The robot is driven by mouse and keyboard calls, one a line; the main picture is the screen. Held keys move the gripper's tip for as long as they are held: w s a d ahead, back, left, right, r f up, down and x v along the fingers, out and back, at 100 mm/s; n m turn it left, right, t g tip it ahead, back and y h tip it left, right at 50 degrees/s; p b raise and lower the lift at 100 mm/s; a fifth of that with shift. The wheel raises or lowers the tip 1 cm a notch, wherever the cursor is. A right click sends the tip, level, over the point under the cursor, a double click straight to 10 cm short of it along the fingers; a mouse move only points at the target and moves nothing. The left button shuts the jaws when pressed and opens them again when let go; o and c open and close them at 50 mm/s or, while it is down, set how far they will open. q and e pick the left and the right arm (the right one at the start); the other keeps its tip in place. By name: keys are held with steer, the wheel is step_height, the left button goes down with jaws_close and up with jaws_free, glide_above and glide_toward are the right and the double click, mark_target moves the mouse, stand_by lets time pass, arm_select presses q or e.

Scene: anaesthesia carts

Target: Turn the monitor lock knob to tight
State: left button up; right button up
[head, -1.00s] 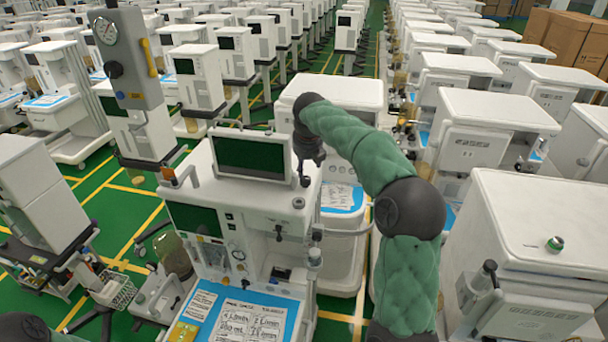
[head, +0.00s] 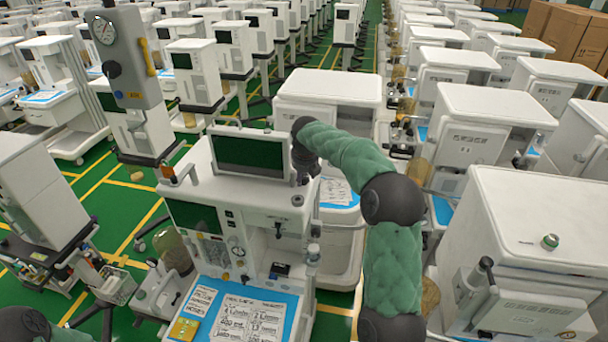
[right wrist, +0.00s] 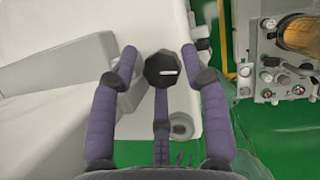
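The monitor (head: 250,153), with a dark green screen, stands on top of the white anaesthesia cart (head: 215,185). My right gripper (head: 303,178) reaches down at the monitor's right end and hides what is under it in the head view. In the right wrist view, the lock knob (right wrist: 163,70) is black and many-sided, with a short white mark lying about level. My right gripper (right wrist: 159,56) is open there, one finger on each side of the knob and a third below it. Gaps show between the side fingers and the knob. My left gripper is out of view.
A grey post with a gauge (head: 104,30) and yellow handle stands behind the cart at left. White carts crowd both sides, one (head: 540,220) close at right. Printed sheets (head: 250,315) lie on the cart's blue worktop. Green floor shows at left.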

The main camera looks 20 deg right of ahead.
steer(key=shift+s+r, duration=0.1)
steer(key=shift+s, duration=0.05)
steer(key=c, duration=0.5)
steer(key=shift+m+h, duration=0.3)
steer(key=shift+m, duration=0.5)
steer(key=shift+c, duration=0.2)
steer(key=shift+r, duration=0.1)
steer(key=o, duration=1)
steer(key=shift+c, duration=0.2)
steer(key=shift+o, duration=0.7)
steer(key=shift+w+d+f, duration=0.15)
steer(key=shift+w+f, duration=0.05)
steer(key=shift+w, duration=0.05)
steer(key=shift+s+a+r, duration=0.25)
steer(key=shift+r, duration=0.3)
steer(key=v, duration=1)
steer(key=shift+r, duration=0.45)
